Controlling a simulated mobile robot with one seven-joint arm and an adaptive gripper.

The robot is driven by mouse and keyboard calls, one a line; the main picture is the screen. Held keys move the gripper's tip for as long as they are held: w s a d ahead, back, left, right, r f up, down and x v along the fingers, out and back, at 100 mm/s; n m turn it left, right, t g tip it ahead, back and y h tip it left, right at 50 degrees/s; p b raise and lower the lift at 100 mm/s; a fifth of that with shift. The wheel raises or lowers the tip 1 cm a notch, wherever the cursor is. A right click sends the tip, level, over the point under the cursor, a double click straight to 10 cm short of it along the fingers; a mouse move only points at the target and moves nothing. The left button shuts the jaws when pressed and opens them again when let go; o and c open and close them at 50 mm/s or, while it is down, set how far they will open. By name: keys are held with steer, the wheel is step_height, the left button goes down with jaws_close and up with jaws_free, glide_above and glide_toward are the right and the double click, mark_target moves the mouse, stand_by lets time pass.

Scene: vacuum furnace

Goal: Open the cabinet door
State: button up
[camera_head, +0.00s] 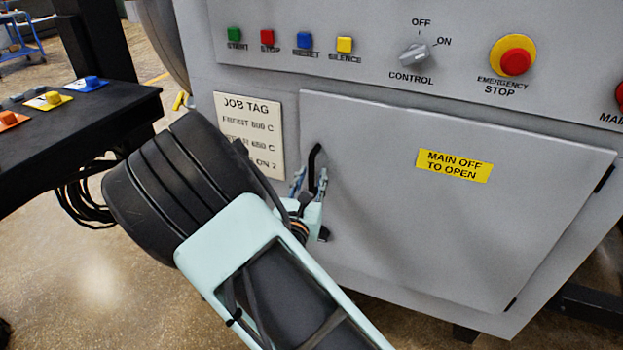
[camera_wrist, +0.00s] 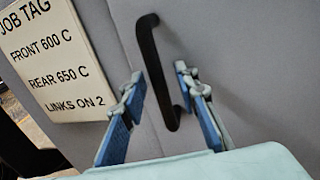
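The grey cabinet door (camera_head: 450,215) is closed, with hinges along its right edge. Its black handle (camera_head: 313,170) stands upright near the left edge and shows larger in the wrist view (camera_wrist: 153,60). My gripper (camera_head: 309,182) is in front of the handle. In the wrist view my gripper (camera_wrist: 160,77) is open, with one blue-padded finger on each side of the handle. I see gaps between the fingers and the bar, and nothing is gripped. How far the fingertips reach past the bar I cannot tell. My arm hides part of the cabinet at lower left.
A job tag (camera_head: 248,130) is left of the door and a yellow "main off to open" label (camera_head: 455,165) is on it. Above are push buttons, a control knob (camera_head: 413,54) and an emergency stop (camera_head: 515,62). A black table (camera_head: 120,110) stands at left.

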jaws_close()
steer(key=shift+s, duration=0.15)
stand_by(0.4)
